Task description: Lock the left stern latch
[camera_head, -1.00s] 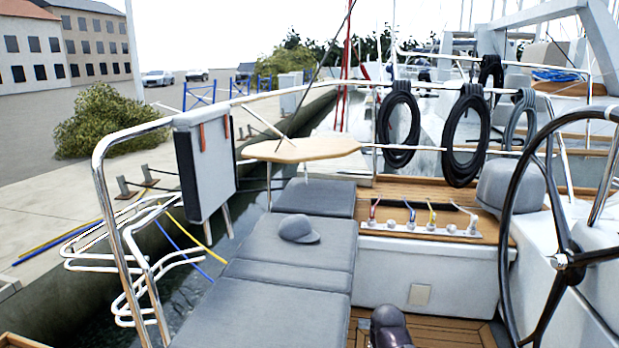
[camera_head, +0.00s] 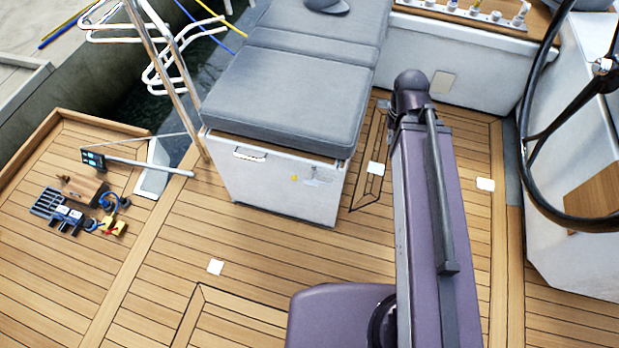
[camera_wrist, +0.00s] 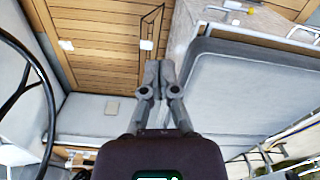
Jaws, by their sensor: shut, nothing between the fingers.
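A small metal latch (camera_head: 318,176) with a yellow dot (camera_head: 294,178) beside it sits on the stern-facing white panel of the locker (camera_head: 265,185), under the grey cushion (camera_head: 285,95). Whether the latch is locked is too small to tell. In the wrist view a pale metal fitting (camera_wrist: 232,7), likely this latch, shows at the top edge. My gripper (camera_wrist: 158,66) shows in the wrist view with its fingers together and empty, in front of the seat area and apart from the fitting. In the head view my gripper is not visible.
A recessed handle (camera_head: 249,154) is on the same panel. The steering wheel (camera_head: 532,140) stands at the right. Tools and a wooden block (camera_head: 85,188) lie on the deck at the left, near a rail bar (camera_head: 150,167). The teak deck (camera_head: 230,305) before the locker is mostly clear.

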